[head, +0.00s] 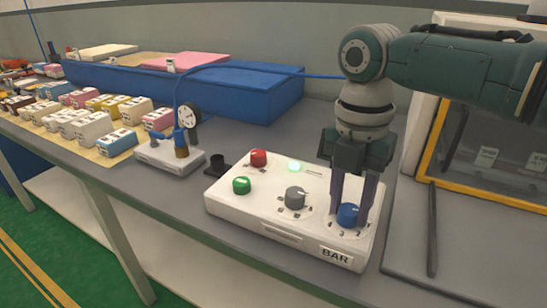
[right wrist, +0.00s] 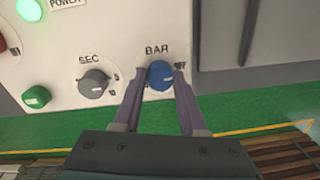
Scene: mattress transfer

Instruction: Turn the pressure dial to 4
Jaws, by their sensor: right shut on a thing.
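The pressure dial is a round blue knob (head: 349,215) at the right front of a white control box (head: 240,208). The label BAR stands beside it in the right wrist view, where the blue knob (right wrist: 160,76) also shows. My right gripper (head: 352,214) comes down from above, and its two purple fingers are shut on the blue knob, one on each side. In the right wrist view the fingers (right wrist: 160,78) touch the knob's sides. The numbers around the knob are partly hidden and too small to read surely. My left gripper is not in view.
The box also carries a grey SEC knob (head: 296,197), a red button (head: 258,158), a green button (head: 241,185) and a lit green lamp (head: 294,167). A gauge unit (head: 168,157) stands to the left. A yellow-framed case (head: 500,201) stands close on the right.

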